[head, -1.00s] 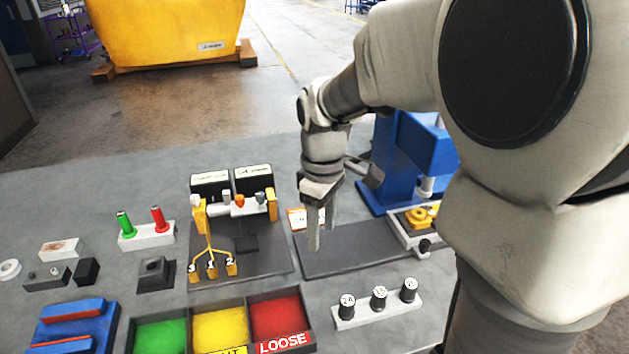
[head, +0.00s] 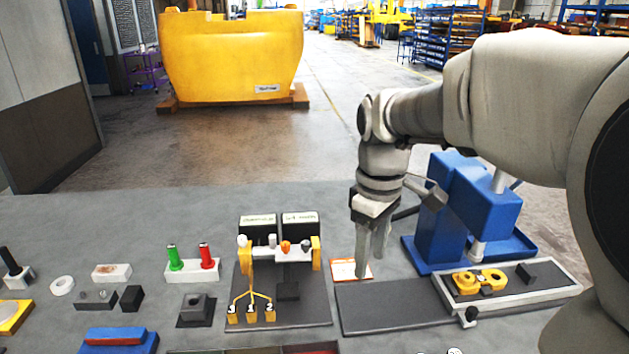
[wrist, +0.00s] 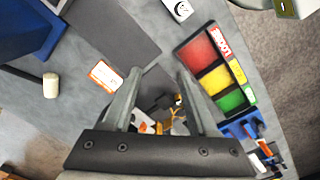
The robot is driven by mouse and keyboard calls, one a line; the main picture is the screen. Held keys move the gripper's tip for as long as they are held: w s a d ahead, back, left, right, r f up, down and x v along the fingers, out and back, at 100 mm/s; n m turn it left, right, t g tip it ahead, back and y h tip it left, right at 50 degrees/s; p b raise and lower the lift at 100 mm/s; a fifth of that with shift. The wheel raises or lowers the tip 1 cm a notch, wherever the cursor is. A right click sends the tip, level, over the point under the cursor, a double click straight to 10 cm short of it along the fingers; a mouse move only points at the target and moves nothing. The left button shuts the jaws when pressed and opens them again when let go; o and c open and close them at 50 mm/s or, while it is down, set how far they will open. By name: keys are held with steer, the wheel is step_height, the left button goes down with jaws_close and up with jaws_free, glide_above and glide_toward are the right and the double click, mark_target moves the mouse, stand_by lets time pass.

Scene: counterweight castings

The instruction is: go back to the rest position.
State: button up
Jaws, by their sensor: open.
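My gripper (head: 372,250) hangs fingers down above the table in the head view, just right of the fixture with yellow posts. Its jaws are open and nothing is between them. In the wrist view the two fingers (wrist: 158,100) stand apart, and the fixture shows beyond and between them. A white card with an orange border (head: 350,269) lies on the table just behind and left of the fingertips; it also shows left of the fingers in the wrist view (wrist: 105,76).
A blue press (head: 452,215) stands right of my gripper. A tray (head: 555,293) with a yellow part (head: 478,280) lies in front of it. The dark mat (head: 390,308) below is bare. The fixture (head: 278,285) and the green and red plugs' holder (head: 192,270) are to the left.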

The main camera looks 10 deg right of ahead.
steer(key=s+r+m+t, duration=0.1)
steer(key=s+m+t, duration=0.4)
steer(key=s, duration=0.8)
steer(key=m, duration=0.3)
steer(key=shift+s+r+m, duration=0.3)
steer(key=shift+r+m, duration=0.1)
steer(key=shift+c, duration=0.7)
